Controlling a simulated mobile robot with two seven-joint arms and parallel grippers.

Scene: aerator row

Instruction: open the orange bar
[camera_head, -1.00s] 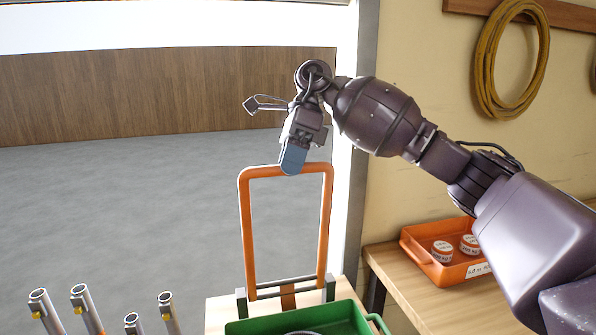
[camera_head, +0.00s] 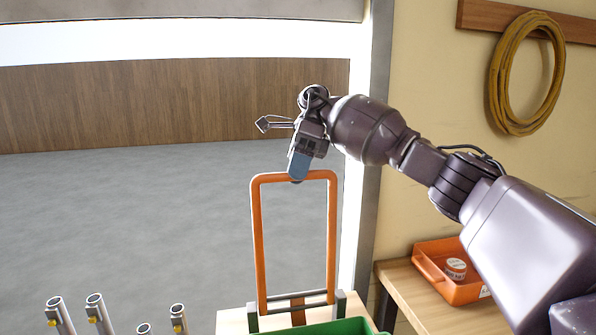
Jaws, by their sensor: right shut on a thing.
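The orange bar (camera_head: 258,240) is a tall frame standing upright on a wooden surface, its lower ends between dark grey brackets (camera_head: 339,303). My right gripper (camera_head: 297,178) comes down from above and is shut on the top rail of the orange bar, around its middle. The fingers hide a short piece of the rail. My left gripper is not in view.
A green tray (camera_head: 345,327) lies in front of the bar's base. Several metal tubes (camera_head: 98,312) stand at the lower left. An orange tray (camera_head: 432,274) with a round tin (camera_head: 456,267) sits on a bench at right. A yellow hose (camera_head: 497,75) hangs on the wall.

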